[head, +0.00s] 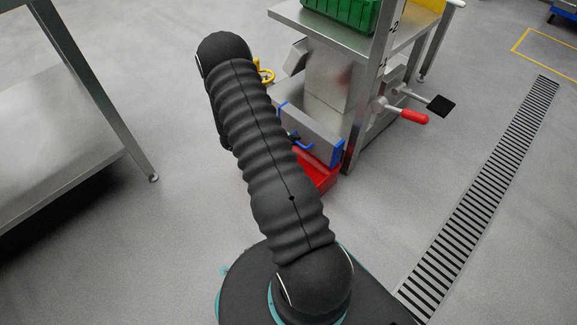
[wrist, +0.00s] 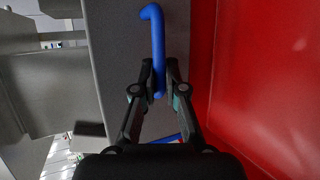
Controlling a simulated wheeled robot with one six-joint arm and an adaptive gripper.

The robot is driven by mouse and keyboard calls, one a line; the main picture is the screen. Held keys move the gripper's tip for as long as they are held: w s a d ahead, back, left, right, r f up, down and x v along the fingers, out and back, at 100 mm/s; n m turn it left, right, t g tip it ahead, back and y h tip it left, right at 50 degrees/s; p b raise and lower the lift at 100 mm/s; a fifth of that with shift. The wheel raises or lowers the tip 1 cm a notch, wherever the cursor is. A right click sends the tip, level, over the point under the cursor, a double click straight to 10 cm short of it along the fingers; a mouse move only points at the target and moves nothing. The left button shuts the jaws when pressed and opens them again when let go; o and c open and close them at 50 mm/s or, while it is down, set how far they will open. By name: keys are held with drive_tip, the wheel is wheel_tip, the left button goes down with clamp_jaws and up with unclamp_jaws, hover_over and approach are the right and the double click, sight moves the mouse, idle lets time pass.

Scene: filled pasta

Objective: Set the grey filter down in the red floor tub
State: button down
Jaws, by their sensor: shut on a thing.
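The grey filter (head: 314,127) is a grey box with blue handles, partly hidden behind my arm in the head view. It fills the middle of the wrist view (wrist: 118,62). My gripper (wrist: 161,78) is shut on its blue handle (wrist: 154,28). The red floor tub (head: 319,174) stands on the floor at the foot of the metal machine, just below the filter in the head view. Its red surface (wrist: 262,75) fills the right of the wrist view, beside the filter. I cannot tell whether the filter touches the tub. My arm hides part of the tub.
The metal machine (head: 330,80) stands close behind the filter, with a red-handled lever (head: 413,117) at its right. A green crate (head: 345,10) sits on its top. A metal table (head: 75,110) is at the left. A floor grate (head: 480,200) runs along the right; floor between is clear.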

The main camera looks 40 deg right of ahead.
wheel_tip(320, 180, down, 10)
drive_tip(key=shift+s+r+b, duration=0.1)
drive_tip(key=shift+b, duration=0.95)
drive_tip(key=c, duration=1.2)
unclamp_jaws()
drive_tip(key=shift+c, duration=0.2)
drive_tip(key=shift+r, duration=0.1)
